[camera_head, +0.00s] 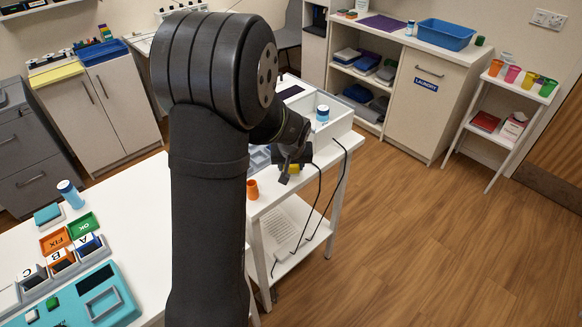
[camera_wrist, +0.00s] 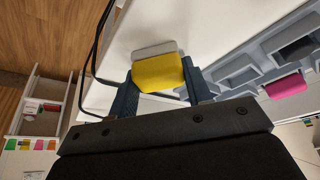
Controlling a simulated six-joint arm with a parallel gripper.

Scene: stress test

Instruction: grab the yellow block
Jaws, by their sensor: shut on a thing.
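The yellow block (camera_wrist: 158,73) sits between the two fingers of my gripper (camera_wrist: 160,92) in the wrist view, with a light grey piece along its far edge. My gripper is shut on it. In the head view my gripper (camera_head: 291,170) is at the white cart, and a bit of the yellow block (camera_head: 295,168) shows beside the fingers. I cannot tell whether the block touches the cart top.
The white cart (camera_head: 262,206) carries an orange cup (camera_head: 252,189), a blue-and-white bottle (camera_head: 322,114) in a white bin, and a grey compartment tray (camera_wrist: 262,62) with a pink block (camera_wrist: 286,86). Black cables (camera_head: 318,190) hang at its side. Open floor lies right.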

